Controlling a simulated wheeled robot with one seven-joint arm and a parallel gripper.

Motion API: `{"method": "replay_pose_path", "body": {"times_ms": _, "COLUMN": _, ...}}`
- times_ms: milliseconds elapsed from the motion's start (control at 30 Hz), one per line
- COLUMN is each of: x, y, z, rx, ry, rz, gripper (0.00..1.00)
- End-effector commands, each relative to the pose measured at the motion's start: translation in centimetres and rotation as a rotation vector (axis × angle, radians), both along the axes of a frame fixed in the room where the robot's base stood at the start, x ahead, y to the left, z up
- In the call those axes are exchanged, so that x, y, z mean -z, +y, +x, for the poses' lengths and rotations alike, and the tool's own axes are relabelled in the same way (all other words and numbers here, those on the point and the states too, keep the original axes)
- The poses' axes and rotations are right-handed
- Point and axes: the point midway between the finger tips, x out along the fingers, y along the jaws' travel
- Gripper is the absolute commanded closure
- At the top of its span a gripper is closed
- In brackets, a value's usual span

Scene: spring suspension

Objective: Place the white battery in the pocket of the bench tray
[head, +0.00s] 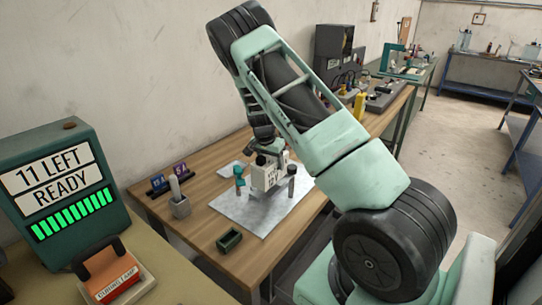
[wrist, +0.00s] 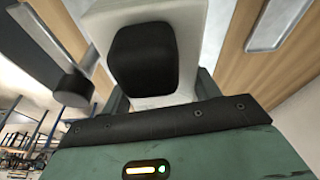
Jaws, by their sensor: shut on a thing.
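The white battery (head: 263,177) is a pale block with dark markings, over the grey-white sheet on the wooden bench. My gripper (head: 267,184) is shut on it. In the wrist view a large white block with a black patch (wrist: 150,20), seemingly the battery, fills the top middle, close to the camera. I cannot tell whether its lower end touches the sheet. A small dark green open box (head: 229,240) lies at the bench's near side, below and left of my gripper; its hollow looks empty. I cannot tell whether it is the tray's pocket.
The pale sheet (head: 246,221) covers the middle of the wooden bench (head: 205,161). A grey holder (head: 180,207) with an upright rod and small dark signs (head: 168,181) stand at left. Dark equipment (head: 378,96) stands at the bench's far end. A green display unit (head: 62,190) is at near left.

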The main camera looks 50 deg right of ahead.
Motion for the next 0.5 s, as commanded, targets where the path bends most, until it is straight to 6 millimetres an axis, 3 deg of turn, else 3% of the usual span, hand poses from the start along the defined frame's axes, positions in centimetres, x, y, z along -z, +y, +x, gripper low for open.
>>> {"method": "replay_pose_path", "body": {"times_ms": 100, "x": 0.1, "y": -0.2, "z": 0.2, "rx": 0.000, "ry": -0.007, "rz": -0.006, "gripper": 1.00}}
{"method": "replay_pose_path", "body": {"times_ms": 500, "x": 3.3, "y": -0.2, "z": 0.2, "rx": -0.001, "ry": -0.007, "rz": -0.006, "gripper": 1.00}}
